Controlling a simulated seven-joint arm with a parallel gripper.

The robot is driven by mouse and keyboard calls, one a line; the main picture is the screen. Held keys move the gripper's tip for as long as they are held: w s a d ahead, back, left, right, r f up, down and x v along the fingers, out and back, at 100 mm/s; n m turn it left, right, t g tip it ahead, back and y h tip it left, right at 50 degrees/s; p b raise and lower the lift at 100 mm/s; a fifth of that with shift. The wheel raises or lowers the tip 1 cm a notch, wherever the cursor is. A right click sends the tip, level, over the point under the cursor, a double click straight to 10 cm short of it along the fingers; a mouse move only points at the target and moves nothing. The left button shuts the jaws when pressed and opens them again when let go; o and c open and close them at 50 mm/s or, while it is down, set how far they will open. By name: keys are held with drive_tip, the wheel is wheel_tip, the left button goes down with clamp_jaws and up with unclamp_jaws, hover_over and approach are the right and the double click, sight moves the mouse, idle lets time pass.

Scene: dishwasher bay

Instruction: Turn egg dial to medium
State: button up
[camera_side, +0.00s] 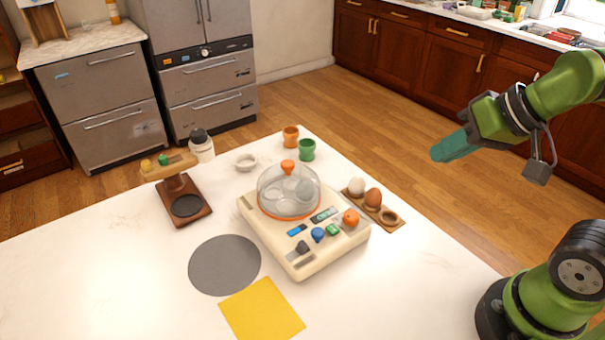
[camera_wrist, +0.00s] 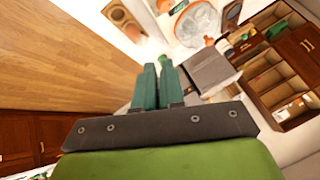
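The egg cooker (camera_side: 318,262) stands on the white table, with a cream base and a clear dome (camera_side: 289,190) topped by an orange knob. On its sloped front are an orange knob (camera_side: 351,217), a green control (camera_side: 333,230), a blue knob (camera_side: 318,235) and a dark lever-like control (camera_side: 302,248). Their markings are too small to read, so I cannot tell the dial's setting. My gripper (camera_side: 438,153) is raised to the right of the cooker, well apart from it. In the wrist view its teal fingers (camera_wrist: 158,68) are together and empty.
An egg holder (camera_side: 396,222) with a white and a brown egg sits right of the cooker. Orange (camera_side: 290,136) and green (camera_side: 307,149) cups and a white bowl (camera_side: 246,162) stand behind. A wooden stand (camera_side: 184,208), grey disc (camera_side: 225,265) and yellow cloth (camera_side: 262,311) lie left and in front.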

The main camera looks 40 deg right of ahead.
sight(352, 215)
drive_tip(key=o, duration=0.7)
drive_tip(key=w+a, duration=0.1)
drive_tip(key=a+f+n+g, duration=0.1)
drive_tip(key=w+a+g, duration=0.1)
drive_tip(key=shift+w+f+n+y, duration=0.25)
drive_tip(key=shift+w+n+y, duration=0.05)
drive_tip(key=shift+n+y, duration=0.1)
drive_tip(key=shift+o, duration=1)
drive_tip(key=w+a+f+n+g+h, duration=0.1)
drive_tip(key=w+a+n+g, duration=0.2)
drive_tip(key=w+n, duration=0.2)
drive_tip(key=shift+w+a+f+n, duration=0.25)
drive_tip(key=shift+w+a+n, duration=0.15)
drive_tip(key=shift+n, duration=0.7)
drive_tip(key=w+f+n, duration=0.1)
drive_tip(key=f+n, duration=0.2)
drive_tip(key=f, duration=0.2)
drive_tip(key=w+f+n+g+h, duration=0.1)
drive_tip(key=f+n, duration=0.1)
drive_tip(key=f, duration=0.3)
drive_tip(key=w+f+n+g, duration=0.1)
drive_tip(key=f+n, duration=0.2)
drive_tip(key=f, duration=0.3)
drive_tip(key=shift+w+a+n+h, duration=0.25)
drive_tip(key=shift+n+h, duration=0.05)
drive_tip(key=shift+h, duration=0.1)
drive_tip(key=shift+c, duration=0.2)
drive_tip(key=c, duration=1)
